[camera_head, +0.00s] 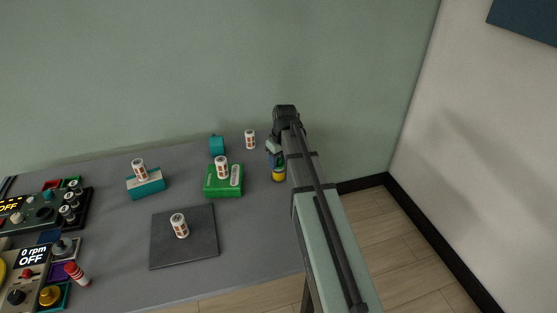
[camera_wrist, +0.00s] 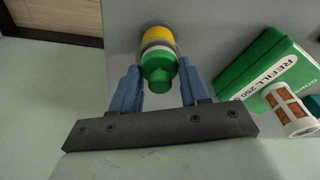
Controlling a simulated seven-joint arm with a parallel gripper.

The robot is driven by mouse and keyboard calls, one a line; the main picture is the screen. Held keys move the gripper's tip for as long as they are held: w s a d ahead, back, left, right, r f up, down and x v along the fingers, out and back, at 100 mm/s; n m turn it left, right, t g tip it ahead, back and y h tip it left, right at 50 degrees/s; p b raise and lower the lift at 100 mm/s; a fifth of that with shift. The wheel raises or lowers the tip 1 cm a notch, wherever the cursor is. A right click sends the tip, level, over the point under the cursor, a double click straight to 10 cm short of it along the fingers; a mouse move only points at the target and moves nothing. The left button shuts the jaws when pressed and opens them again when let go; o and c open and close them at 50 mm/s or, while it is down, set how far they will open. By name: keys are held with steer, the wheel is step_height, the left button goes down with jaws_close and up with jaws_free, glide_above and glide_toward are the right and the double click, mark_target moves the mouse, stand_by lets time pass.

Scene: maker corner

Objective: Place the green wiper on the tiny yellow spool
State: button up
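In the wrist view a green piece (camera_wrist: 157,73) with a narrower knob faces the camera, between the two blue fingers of my gripper (camera_wrist: 158,72). A pale grey-white band lies beyond it, and beyond that a yellow piece (camera_wrist: 160,36), which looks like the spool. They line up as one stack; whether they touch is unclear. In the head view the yellow piece (camera_head: 278,177) is low, near the table's right edge, below my gripper (camera_head: 273,148), with something darker above it. The fingers lie close on both sides of the green piece; contact cannot be made out.
A green box (camera_head: 210,191) marked REFILL stands to the left, with a white canister (camera_head: 221,166) at it. Another canister (camera_head: 250,139) and a teal item (camera_head: 216,145) are behind. A dark mat (camera_head: 163,252) with a canister lies nearer. The table's right edge is close.

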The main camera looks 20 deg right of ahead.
mark_target(282, 166)
steer(key=o, duration=0.4)
steer(key=shift+r, duration=0.1)
step_height(282, 166, up, 12)
steer(key=s, duration=0.1)
steer(key=shift+s+d, duration=0.3)
stand_by(0.5)
